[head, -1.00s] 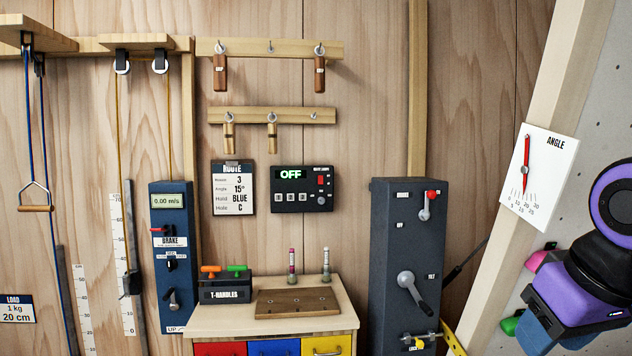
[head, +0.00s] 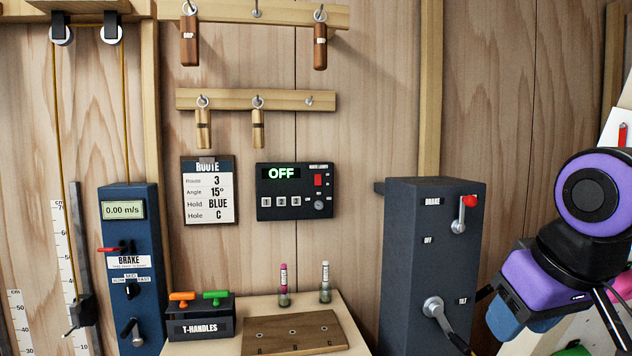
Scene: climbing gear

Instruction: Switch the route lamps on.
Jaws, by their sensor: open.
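The route lamps panel (head: 296,191) is a black box on the wooden wall. Its small display (head: 281,174) reads OFF in green. A red rocker switch (head: 318,180) sits at its upper right, under the ROUTE LAMPS label. A round knob (head: 319,205) is below it, and a row of small numbered windows (head: 281,201) is at lower left. My arm is at the right of the head view, well apart from the panel. My gripper's fingertips are not clearly visible there.
A route card (head: 209,192) hangs left of the panel. A grey tilt cabinet (head: 425,270) with levers stands to its right. Below are a wooden cabinet top (head: 235,340), a T-handles box (head: 199,317) and two small upright tools. Bare wall surrounds the panel.

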